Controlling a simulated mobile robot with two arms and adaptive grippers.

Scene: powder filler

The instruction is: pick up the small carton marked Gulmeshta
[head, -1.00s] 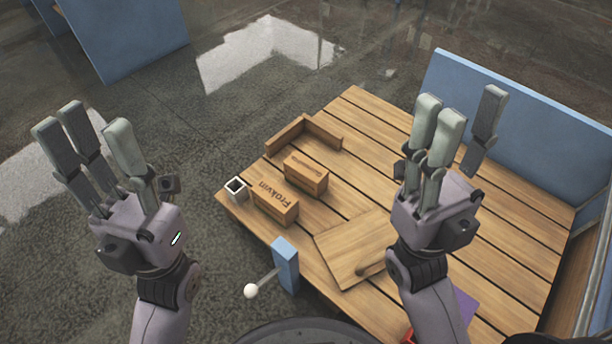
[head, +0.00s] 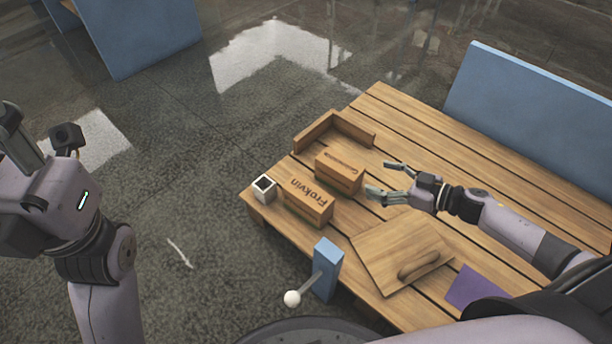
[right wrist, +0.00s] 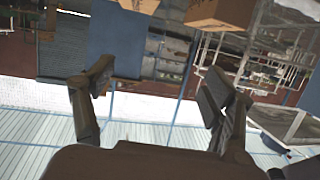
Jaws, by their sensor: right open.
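Two small brown cartons stand on the slatted wooden table. The rear carton (head: 339,172) has a small dark word on it, too small to read surely; it is the one not marked Frokvin. The carton marked Frokvin (head: 307,203) stands just in front of it. My right gripper (head: 378,178) is open and empty, just right of the rear carton and apart from it, fingers pointing left. In the right wrist view the open fingers (right wrist: 158,78) have nothing between them. My left gripper (head: 22,135) is at the left edge, its fingers partly cut off.
A wooden corner ledge (head: 335,130) stands behind the cartons. A small white open box (head: 264,188) is at the table's left corner. A board with a handle (head: 402,248) lies in front of my right gripper. A blue post with a lever (head: 327,270) stands at the front edge.

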